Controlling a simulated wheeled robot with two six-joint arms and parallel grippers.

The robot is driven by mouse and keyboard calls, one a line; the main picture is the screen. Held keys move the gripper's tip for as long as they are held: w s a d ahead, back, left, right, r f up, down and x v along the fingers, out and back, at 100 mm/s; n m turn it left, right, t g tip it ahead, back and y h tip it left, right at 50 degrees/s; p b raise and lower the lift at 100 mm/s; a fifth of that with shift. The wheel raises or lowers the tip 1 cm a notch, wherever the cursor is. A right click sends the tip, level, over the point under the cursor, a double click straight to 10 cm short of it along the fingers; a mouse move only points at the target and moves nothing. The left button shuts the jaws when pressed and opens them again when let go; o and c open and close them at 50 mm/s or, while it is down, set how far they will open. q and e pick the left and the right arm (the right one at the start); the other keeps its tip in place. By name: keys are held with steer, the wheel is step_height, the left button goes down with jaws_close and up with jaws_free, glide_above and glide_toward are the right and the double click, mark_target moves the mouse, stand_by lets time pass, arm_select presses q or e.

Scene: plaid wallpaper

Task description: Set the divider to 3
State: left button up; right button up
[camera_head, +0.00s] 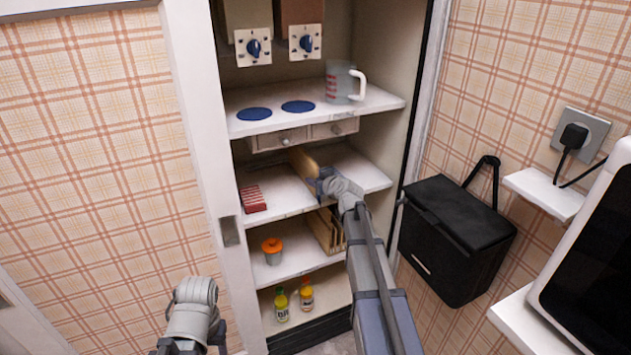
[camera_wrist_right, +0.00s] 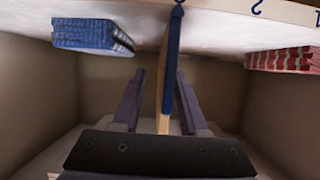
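The divider (camera_head: 302,162) is an upright wooden panel on the cabinet's middle shelf. In the right wrist view the divider (camera_wrist_right: 165,80) stands upright in the picture, with a blue edge strip. My right gripper (camera_head: 322,184) reaches into this shelf. Its two fingers (camera_wrist_right: 160,100) are on either side of the divider, with a visible gap on the left side. In the wrist view the shelf shows upside-down marks 2 and 1 to the right of the divider. No number shows at the divider itself. My left gripper (camera_head: 192,345) is low at the bottom edge, its tips cut off.
Red books (camera_head: 253,198) lie on the shelf left of the divider; blue books (camera_wrist_right: 92,36) are on its other side. Small drawers (camera_head: 303,135) hang just above. Cabinet walls are close on both sides. A black box (camera_head: 455,240) is on the right wall.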

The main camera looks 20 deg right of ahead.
steer(key=shift+s, duration=0.1)
steer(key=p+v, duration=0.3)
steer(key=v, duration=0.4)
steer(key=shift+s, duration=0.3)
steer(key=shift+r, duration=0.15)
steer(key=s+a+f+n+g+y, duration=0.1)
steer(key=s+a+f+g, duration=0.25)
steer(key=a, duration=0.35)
steer(key=s+a+f+g+y, duration=0.1)
steer(key=s+a+f+g, duration=0.1)
steer(key=s+a+f, duration=0.3)
steer(key=s+a+f+m+g+h, duration=0.1)
steer(key=s+a+f+g, duration=0.25)
steer(key=s, duration=0.45)
steer(key=s+a+f+g+h, duration=0.1)
steer(key=s+a+f+g, duration=0.2)
steer(key=s, duration=0.5)
steer(key=s+a+r+n+p, duration=0.1)
steer(key=s+a+r+p, duration=0.1)
steer(key=r+p, duration=0.4)
steer(key=s+a+r+n+g+h+p, duration=0.1)
steer(key=s+a+r+p, duration=0.1)
steer(key=a+r+p, duration=0.3)
steer(key=s+a+r+n+p, duration=0.1)
steer(key=a+r+p, duration=0.3)
steer(key=r+p, duration=0.5)
steer(key=shift+s+r+g+h, duration=0.35)
steer(key=shift+s+r, duration=0.2)
steer(key=shift+r, duration=0.4)
